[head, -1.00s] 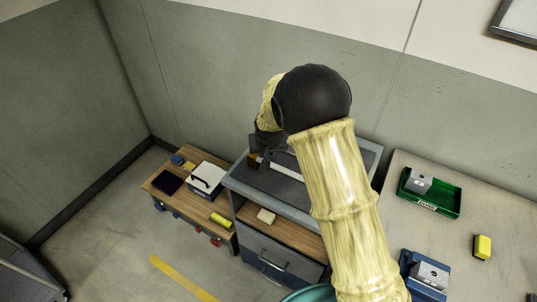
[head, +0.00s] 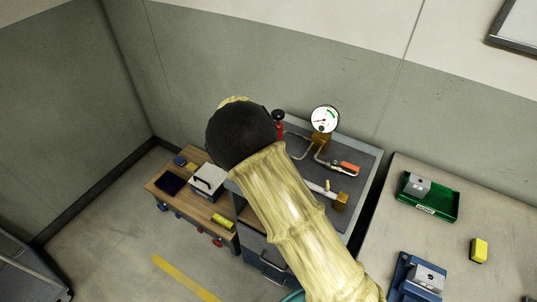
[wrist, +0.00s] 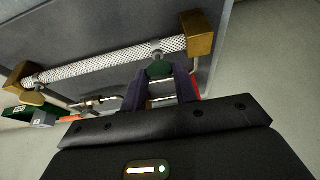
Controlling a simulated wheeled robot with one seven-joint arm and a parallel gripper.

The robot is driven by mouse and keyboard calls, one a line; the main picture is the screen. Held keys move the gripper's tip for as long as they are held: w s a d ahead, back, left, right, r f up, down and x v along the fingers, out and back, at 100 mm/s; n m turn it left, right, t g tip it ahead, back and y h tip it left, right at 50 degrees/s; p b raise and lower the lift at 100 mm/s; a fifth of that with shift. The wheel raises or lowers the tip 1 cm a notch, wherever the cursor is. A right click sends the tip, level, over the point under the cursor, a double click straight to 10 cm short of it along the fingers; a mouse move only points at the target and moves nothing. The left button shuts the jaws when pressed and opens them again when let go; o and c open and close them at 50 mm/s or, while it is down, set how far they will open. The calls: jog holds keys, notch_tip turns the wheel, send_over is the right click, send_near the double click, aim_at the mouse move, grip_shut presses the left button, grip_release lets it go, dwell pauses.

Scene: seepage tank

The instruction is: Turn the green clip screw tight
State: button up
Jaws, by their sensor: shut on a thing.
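The green clip screw (wrist: 160,69) shows in the wrist view, beneath a metal clip around a white braided hose (wrist: 105,63). My gripper (wrist: 162,80) is shut on the green screw, with one dark finger on each side of it. The hose runs between two brass blocks (wrist: 201,34); the screw is nearer the right one. A yellow clip screw (wrist: 34,98) is near the hose's left end. In the head view, part of the hose (head: 319,189) shows, but my arm hides the gripper and the green screw.
A round gauge (head: 324,119) and a red-handled valve (head: 349,168) stand on the grey bench top. A wooden side table (head: 190,205) with a white box is at left. A green tray (head: 430,203), a blue fixture (head: 405,270) and a yellow block (head: 479,250) are on the right table.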

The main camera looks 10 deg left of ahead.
dwell(0.3)
jog(key=o, duration=1)
jog(key=b+v, duration=0.2)
jog(key=v, duration=1.5)
jog(key=shift+r, duration=0.25)
